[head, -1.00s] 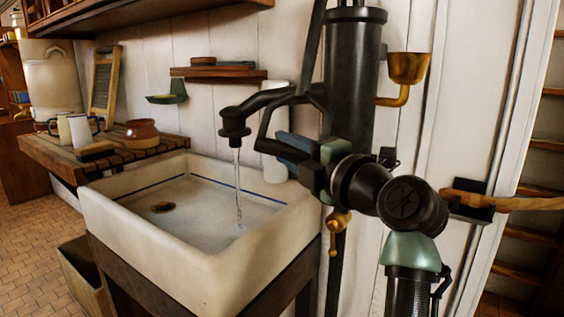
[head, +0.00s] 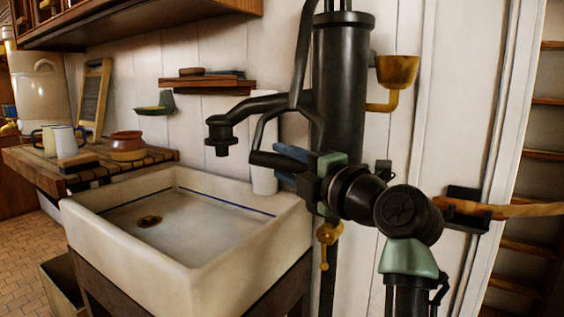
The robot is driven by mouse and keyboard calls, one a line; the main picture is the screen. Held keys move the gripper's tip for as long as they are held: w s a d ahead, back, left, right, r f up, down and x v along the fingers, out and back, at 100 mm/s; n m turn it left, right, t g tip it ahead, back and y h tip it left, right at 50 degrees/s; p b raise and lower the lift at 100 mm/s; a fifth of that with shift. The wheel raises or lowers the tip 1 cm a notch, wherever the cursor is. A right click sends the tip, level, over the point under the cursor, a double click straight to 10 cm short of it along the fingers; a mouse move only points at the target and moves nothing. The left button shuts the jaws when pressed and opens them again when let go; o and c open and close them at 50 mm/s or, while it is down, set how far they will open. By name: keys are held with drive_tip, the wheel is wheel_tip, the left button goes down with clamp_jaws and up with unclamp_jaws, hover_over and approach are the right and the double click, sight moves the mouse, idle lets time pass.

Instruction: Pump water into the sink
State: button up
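The black hand pump (head: 343,75) stands upright against the wall. Its curved spout (head: 222,135) hangs over the white sink (head: 190,265), and no stream shows below it. The black pump handle (head: 262,133) comes down in front of the pump to a crosswise grip. My gripper (head: 290,167), with blue fingers, is at this grip, one finger above and one below, and appears closed around it. The finger contact is partly hidden.
A slatted wooden board (head: 30,165) left of the sink holds mugs (head: 66,141) and a brown pot (head: 127,146). A wall shelf (head: 208,84) is above the sink. A brass cup (head: 397,72) juts from the pump's right side. A wooden ladder (head: 540,200) is at right.

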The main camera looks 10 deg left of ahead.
drive_tip(key=shift+o, duration=1.2)
drive_tip(key=shift+w+f, duration=0.1)
drive_tip(key=shift+w, duration=0.05)
drive_tip(key=shift+a, duration=0.1)
drive_tip(key=shift+s+d, duration=0.4)
drive_tip(key=v, duration=1.2)
drive_tip(key=shift+b, duration=0.45)
